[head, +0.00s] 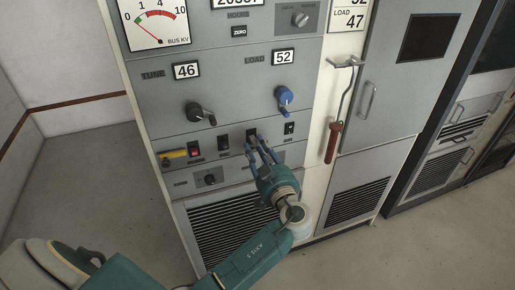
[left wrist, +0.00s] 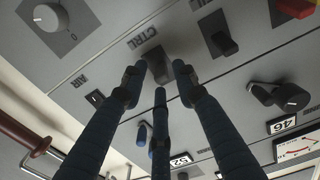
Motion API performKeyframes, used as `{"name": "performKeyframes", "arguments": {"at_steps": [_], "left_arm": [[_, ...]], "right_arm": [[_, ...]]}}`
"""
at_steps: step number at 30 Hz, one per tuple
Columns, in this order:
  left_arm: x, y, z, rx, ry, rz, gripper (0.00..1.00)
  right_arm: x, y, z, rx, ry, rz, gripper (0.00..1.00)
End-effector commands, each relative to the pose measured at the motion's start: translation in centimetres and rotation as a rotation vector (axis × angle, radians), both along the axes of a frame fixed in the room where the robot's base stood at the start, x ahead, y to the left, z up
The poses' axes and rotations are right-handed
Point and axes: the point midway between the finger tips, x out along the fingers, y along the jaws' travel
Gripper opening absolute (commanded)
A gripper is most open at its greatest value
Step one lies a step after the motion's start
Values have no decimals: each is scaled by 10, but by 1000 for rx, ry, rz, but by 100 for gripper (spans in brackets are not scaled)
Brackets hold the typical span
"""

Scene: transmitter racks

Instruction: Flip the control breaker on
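The control breaker is a dark toggle on the grey panel, below the label "CTRL" in the left wrist view (left wrist: 155,60). In the head view it shows just above my fingertips (head: 251,134). My left gripper (head: 262,147) reaches up to it from below right. In the left wrist view the three blue fingers (left wrist: 158,78) are spread apart, with the breaker just beyond and between the tips. Nothing is held. I cannot tell whether a fingertip touches the breaker, or which way its lever is set. My right gripper is not in view.
Black (head: 200,112) and blue (head: 284,98) knobs stick out above. A red-handled rod (head: 334,140) hangs at the right. Floor at left is clear.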

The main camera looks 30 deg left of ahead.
Motion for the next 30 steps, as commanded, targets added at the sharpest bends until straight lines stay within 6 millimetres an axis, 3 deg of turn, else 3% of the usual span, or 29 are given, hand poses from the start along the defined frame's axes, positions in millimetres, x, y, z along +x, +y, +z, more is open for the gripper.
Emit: {"name": "performKeyframes", "arguments": {"at_steps": [1, 3, 4, 16, 23, 30], "left_arm": [[0, 0, 0, 0, 0, 0, 15], [0, 0, 0, 0, 0, 0, 1], [0, 0, 0, 0, 0, 0, 0], [0, -1, 1, -9, 6, 0, 0], [0, -1, 19, -148, 113, 2, 0], [1, 0, 19, -239, 199, -1, 0]], "right_arm": [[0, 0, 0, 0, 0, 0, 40], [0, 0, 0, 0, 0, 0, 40], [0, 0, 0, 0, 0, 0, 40], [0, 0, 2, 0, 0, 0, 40], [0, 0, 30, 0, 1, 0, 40], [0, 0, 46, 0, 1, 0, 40]]}}
